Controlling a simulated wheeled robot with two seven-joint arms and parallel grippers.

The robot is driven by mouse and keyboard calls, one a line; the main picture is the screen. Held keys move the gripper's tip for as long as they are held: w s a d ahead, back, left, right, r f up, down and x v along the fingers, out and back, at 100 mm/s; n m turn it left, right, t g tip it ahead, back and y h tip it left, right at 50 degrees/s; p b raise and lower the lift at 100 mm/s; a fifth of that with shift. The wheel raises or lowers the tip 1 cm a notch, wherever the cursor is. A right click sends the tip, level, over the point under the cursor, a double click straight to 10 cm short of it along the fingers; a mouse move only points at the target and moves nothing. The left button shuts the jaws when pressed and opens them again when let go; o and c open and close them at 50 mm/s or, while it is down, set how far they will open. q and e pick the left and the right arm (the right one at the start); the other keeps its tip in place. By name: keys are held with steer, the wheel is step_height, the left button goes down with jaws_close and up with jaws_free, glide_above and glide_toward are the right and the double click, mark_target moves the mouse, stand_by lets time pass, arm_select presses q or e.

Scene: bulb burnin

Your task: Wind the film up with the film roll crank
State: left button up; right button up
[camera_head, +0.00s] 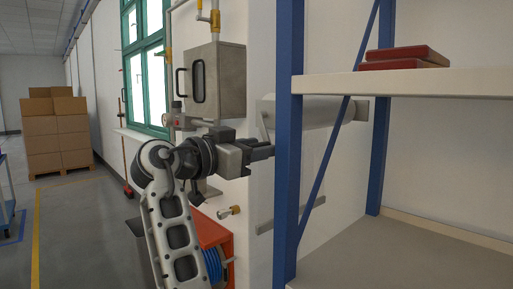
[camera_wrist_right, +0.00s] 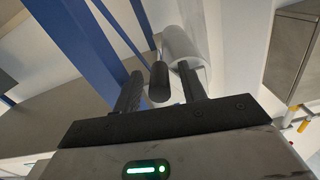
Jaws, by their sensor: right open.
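The film roll (camera_head: 317,111) is a pale horizontal roll on the white wall, seen through the shelf frame in the head view. It also shows in the right wrist view (camera_wrist_right: 186,48). The film roll crank shows there as a dark rounded handle (camera_wrist_right: 158,85). My right gripper (camera_head: 270,150) is open beside the blue shelf post, below the roll's left end. In the right wrist view, the handle appears between the two open fingers (camera_wrist_right: 160,78); I cannot tell whether they touch it. The crank is not distinguishable in the head view. My left gripper is out of view.
A blue shelf post (camera_head: 288,140) stands close to my right fingertips. Red boxes (camera_head: 402,58) lie on the upper shelf (camera_head: 425,83). A grey wall cabinet (camera_head: 216,82) hangs above my right wrist, with an orange-red unit (camera_head: 214,236) below. The lower shelf (camera_head: 400,262) is bare.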

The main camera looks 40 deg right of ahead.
jaws_close()
steer(key=shift+s+r+n+p, duration=0.45)
steer(key=shift+n+p, duration=0.15)
steer(key=shift+n, duration=0.3)
steer(key=shift+s+n, duration=0.2)
steer(key=shift+n, duration=0.2)
steer(key=shift+c, duration=0.4)
jaws_free()
steer(key=shift+o, duration=0.4)
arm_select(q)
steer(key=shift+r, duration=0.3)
